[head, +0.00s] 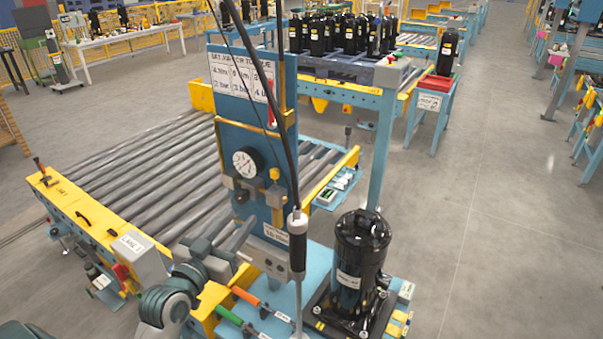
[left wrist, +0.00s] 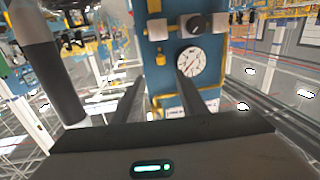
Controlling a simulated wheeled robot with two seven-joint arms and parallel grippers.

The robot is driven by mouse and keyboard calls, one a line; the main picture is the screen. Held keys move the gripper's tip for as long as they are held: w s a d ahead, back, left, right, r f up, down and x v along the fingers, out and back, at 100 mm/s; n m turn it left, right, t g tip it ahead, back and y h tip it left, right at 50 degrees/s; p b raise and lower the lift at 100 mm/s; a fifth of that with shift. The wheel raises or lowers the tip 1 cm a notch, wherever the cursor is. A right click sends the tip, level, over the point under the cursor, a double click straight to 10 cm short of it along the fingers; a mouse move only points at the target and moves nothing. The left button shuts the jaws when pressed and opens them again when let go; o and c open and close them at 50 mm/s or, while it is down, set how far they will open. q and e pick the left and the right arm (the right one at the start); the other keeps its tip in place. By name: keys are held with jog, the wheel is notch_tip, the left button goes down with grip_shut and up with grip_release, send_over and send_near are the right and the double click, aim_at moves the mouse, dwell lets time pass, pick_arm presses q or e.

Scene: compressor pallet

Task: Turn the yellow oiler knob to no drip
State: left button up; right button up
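The yellow oiler knob (head: 274,174) sits on the blue post (head: 222,120), just right of the round pressure gauge (head: 247,163). In the left wrist view, which looks upside down, the yellow knob (left wrist: 160,58) shows left of the gauge (left wrist: 191,62). My left gripper (head: 234,238) is in front of the post, below and left of the knob, apart from it. Its two dark fingers (left wrist: 168,98) stand apart with nothing held between them. My right gripper is not in view. The knob's markings are too small to read.
A black hand tool (head: 297,243) hangs on a cable right of the post. A black compressor (head: 360,265) stands at lower right. Orange- and green-handled tools (head: 245,296) lie below my gripper. A roller conveyor (head: 150,175) runs behind at left.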

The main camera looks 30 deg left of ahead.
pick_arm(q)
jog(key=shift+s+a+r, duration=0.1)
jog(key=shift+r, duration=0.2)
jog(key=p, duration=0.6)
send_near(273, 177)
jog(key=w, duration=0.7)
jog(key=shift+a, duration=0.4)
jog(key=shift+w+f, duration=0.1)
jog(key=shift+w, duration=0.65)
